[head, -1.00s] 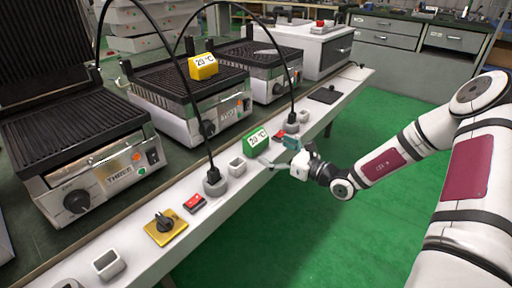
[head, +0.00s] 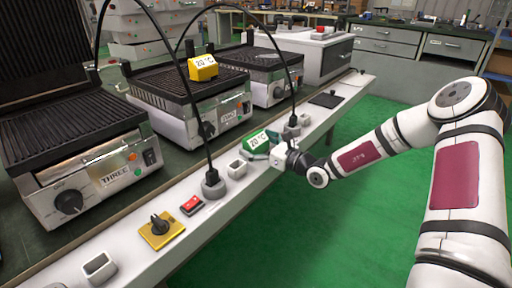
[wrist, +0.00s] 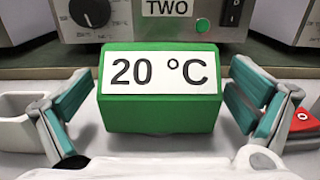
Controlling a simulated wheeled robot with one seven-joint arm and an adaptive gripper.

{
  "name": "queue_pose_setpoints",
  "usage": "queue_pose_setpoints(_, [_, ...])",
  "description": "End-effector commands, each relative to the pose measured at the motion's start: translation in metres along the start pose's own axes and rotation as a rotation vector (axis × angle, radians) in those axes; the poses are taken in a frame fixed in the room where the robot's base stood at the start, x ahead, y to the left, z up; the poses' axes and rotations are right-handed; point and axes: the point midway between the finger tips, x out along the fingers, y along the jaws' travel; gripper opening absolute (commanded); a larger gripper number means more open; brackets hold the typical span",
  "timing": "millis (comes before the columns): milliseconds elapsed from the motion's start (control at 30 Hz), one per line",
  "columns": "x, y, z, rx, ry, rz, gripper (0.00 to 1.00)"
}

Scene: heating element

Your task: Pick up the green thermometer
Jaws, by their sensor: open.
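The green thermometer (head: 256,140) is a green block with a white "20 °C" label. It stands on the white ledge in front of the middle grill, and its label faces me in the wrist view (wrist: 160,115). My gripper (head: 272,151) is at the thermometer in the head view, partly hiding its right side. In the wrist view my gripper (wrist: 158,112) is open, with one teal-padded finger on each side of the thermometer. Small gaps show between the fingers and the block. The thermometer's underside is hidden.
A white square holder (wrist: 22,118) stands left of the fingers and a red switch (wrist: 300,120) right. The grill marked TWO (wrist: 180,22) is behind. A yellow thermometer (head: 203,68) sits on that grill. Black cables arch above the ledge. Green floor is clear in front.

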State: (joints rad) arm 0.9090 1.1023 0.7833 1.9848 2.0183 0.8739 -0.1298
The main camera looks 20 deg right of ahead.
Motion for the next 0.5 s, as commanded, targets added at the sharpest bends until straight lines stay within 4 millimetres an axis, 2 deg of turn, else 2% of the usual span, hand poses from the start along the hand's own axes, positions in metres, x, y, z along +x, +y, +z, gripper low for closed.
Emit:
queue_pose_setpoints(33, [-0.0002,0.0,0.0,0.0,0.0,0.0,0.95])
queue_pose_setpoints(267, [-0.0004,0.0001,-0.0001,0.0,0.0,0.0,0.44])
queue_pose_setpoints(500, [-0.0004,0.0001,0.0002,0.0,-0.001,0.0,0.44])
